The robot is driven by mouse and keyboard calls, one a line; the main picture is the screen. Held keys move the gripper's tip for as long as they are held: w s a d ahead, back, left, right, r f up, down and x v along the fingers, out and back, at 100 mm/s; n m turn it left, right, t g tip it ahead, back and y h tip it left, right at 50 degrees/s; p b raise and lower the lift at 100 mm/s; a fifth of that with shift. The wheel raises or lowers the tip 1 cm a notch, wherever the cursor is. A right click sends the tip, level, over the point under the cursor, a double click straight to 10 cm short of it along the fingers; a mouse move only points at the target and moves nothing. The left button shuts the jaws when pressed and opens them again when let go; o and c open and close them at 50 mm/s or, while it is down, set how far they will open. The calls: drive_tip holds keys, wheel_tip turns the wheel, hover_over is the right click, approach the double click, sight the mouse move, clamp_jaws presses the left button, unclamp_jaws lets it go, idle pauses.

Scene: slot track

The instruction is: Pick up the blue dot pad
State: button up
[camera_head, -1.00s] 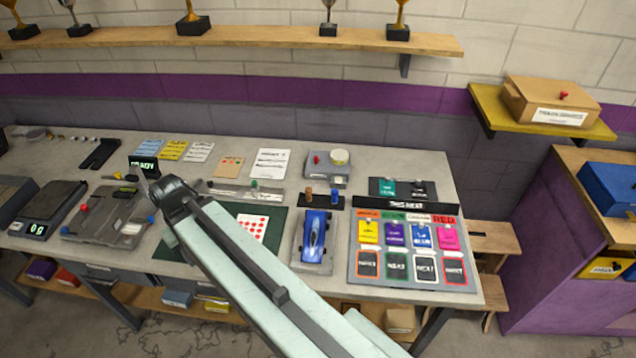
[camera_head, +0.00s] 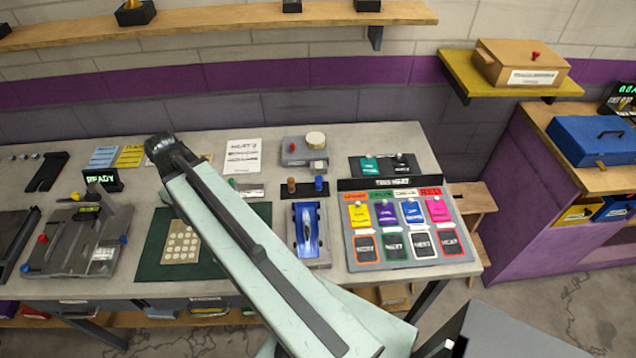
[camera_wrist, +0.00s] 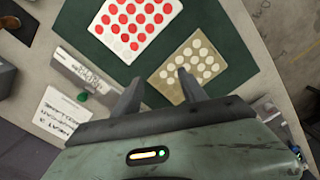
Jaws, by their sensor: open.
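I cannot make out a pad with blue dots in either view now. A green mat (camera_head: 150,258) lies on the bench and holds a tan pad with pale dots (camera_head: 181,243). In the wrist view, this tan pad (camera_wrist: 188,70) and a white pad with red dots (camera_wrist: 134,25) lie on the mat. The red-dot pad is hidden behind my arm in the head view. My gripper (camera_wrist: 158,90) is open and empty, its fingers apart and pointing towards the mat, close to the tan pad in the picture. My fingertips are hidden in the head view.
A blue car (camera_head: 304,230) stands on a grey block right of my arm. A board of coloured tags (camera_head: 408,243) is farther right. A grey fixture (camera_head: 72,240) stands left of the mat. Blue and yellow cards (camera_head: 103,157) lie at the back left.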

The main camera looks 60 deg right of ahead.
drive_tip(key=shift+n, duration=0.7)
drive_tip(key=s+d, duration=0.5)
drive_tip(key=d, duration=0.4)
drive_tip(key=s+d, duration=0.5)
drive_tip(key=d, duration=0.5)
drive_tip(key=s+d, duration=0.5)
drive_tip(key=d, duration=0.4)
drive_tip(key=shift+d+r, duration=0.1)
drive_tip(key=shift+d, duration=0.1)
hover_over(318, 177)
drive_tip(key=shift+s+d+n, duration=0.25)
drive_tip(key=shift+n, duration=0.05)
drive_tip(key=f+b, duration=0.8)
drive_tip(key=shift+w+a, duration=0.2)
drive_tip(key=shift+r, duration=0.15)
clamp_jaws()
